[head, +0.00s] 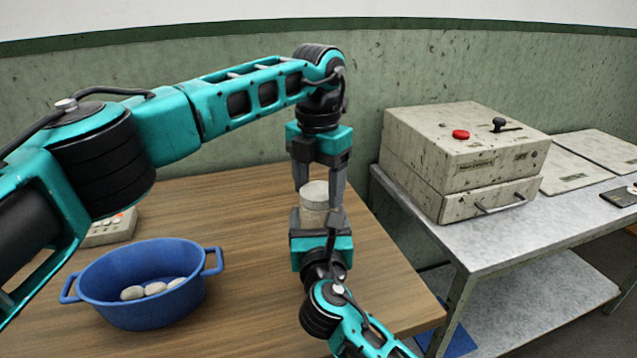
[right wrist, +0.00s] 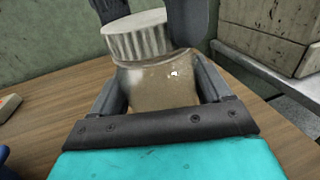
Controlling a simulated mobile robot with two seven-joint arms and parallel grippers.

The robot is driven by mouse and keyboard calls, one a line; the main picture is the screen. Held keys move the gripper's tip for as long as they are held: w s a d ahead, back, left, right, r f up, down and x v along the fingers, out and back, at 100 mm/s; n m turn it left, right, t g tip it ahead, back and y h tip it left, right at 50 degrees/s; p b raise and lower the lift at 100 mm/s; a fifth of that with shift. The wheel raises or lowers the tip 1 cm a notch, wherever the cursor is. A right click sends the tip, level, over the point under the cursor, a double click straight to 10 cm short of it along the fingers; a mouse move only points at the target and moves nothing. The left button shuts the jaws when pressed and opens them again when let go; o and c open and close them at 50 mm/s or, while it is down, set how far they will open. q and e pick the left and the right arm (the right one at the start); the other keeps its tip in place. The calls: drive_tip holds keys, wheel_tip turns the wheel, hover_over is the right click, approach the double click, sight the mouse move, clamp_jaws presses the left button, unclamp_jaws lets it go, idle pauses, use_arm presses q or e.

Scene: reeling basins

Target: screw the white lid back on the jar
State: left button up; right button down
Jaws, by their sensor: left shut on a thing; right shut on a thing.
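The white ridged lid (right wrist: 138,40) sits on the mouth of the jar (right wrist: 160,85) in the right wrist view, with no clear gap between them. I cannot tell how far its thread is engaged. The jar is clear with brownish contents. In the head view the lid (head: 315,190) is between the fingers of my left gripper (head: 318,194), which points straight down and is shut on it. My right gripper (head: 315,218) comes from the front and is shut on the jar's body, largely hiding it in the head view. The jar looks upright.
A blue two-handled basin (head: 150,312) with several pale oval pieces stands at the left of the wooden table (head: 240,225). A control box (head: 110,232) lies behind it. A metal bench (head: 500,222) at the right bears a boxy machine (head: 455,150) with a red button.

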use_arm(q)
drive_tip(key=m, duration=0.5)
drive_tip(key=shift+m, duration=0.3)
drive_tip(key=o, duration=1.2)
drive_tip(key=shift+r, duration=2.25)
drive_tip(key=shift+c, duration=0.4)
drive_tip(key=r+n, duration=0.1)
drive_tip(key=n, duration=0.1)
drive_tip(key=shift+r+n, duration=0.15)
drive_tip(key=shift+n, duration=0.25)
wheel_tip(320, 180, up, 2)
drive_tip(key=n, duration=0.4)
drive_tip(key=shift+r+n, duration=0.1)
drive_tip(key=shift+n, duration=0.3)
